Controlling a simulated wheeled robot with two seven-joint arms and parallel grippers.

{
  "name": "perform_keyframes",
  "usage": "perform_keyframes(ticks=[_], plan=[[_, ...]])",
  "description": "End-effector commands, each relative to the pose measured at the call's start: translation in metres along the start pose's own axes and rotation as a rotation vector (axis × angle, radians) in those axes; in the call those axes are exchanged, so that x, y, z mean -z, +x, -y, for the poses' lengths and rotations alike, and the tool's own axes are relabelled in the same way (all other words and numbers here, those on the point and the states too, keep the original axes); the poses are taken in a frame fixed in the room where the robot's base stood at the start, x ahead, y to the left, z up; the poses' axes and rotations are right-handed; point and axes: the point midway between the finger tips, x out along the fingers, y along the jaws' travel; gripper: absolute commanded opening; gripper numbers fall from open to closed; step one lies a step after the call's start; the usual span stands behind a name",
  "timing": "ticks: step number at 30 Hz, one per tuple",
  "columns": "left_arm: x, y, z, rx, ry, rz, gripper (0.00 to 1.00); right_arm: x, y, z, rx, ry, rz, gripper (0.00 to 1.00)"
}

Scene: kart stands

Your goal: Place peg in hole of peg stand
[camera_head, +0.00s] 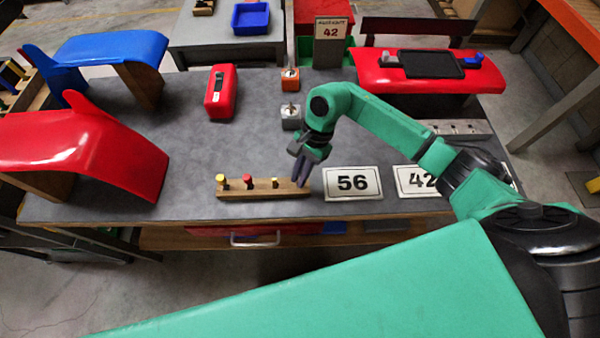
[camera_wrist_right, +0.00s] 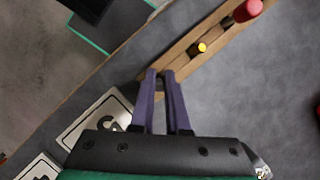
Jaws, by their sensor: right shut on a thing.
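The wooden peg stand (camera_head: 262,192) lies along the front edge of the grey table. A yellow peg (camera_head: 221,180), a red peg (camera_head: 249,179) and another yellow peg (camera_head: 275,183) stand upright in it. My right gripper (camera_head: 302,176) points down at the stand's right end. In the right wrist view, its closed fingers (camera_wrist_right: 159,76) are over the end of the stand (camera_wrist_right: 180,64), near a yellow peg (camera_wrist_right: 201,47); a red peg (camera_wrist_right: 249,9) is farther along. It is shut on a peg, mostly hidden between the fingers. My left gripper is out of view.
A "56" plate (camera_head: 352,183) and a "42" plate (camera_head: 412,180) lie right of the stand. Red and blue curved fairings stand at the left. A red box (camera_head: 220,92) and small blocks with pins stand farther back.

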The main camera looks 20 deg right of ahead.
Motion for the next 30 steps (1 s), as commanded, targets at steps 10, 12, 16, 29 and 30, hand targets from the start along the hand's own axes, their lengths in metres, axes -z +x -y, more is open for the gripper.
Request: perform_keyframes(ticks=[10, 12, 16, 29, 30], plan=[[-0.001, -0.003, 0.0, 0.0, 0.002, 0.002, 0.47, 0.004, 0.01, 0.0, 0.0, -0.001, -0.001, 0.43], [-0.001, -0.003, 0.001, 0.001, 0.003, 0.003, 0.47, 0.004, 0.01, 0.0, 0.0, -0.001, -0.001, 0.43], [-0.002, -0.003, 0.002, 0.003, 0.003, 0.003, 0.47, 0.004, 0.01, 0.0, 0.0, -0.001, -0.001, 0.43], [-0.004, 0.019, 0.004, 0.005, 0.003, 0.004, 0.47, 0.007, -0.051, 0.001, 0.006, -0.002, -0.006, 0.43], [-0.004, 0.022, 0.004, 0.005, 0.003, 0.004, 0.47, 0.007, -0.062, 0.001, 0.005, -0.002, -0.005, 0.43]])
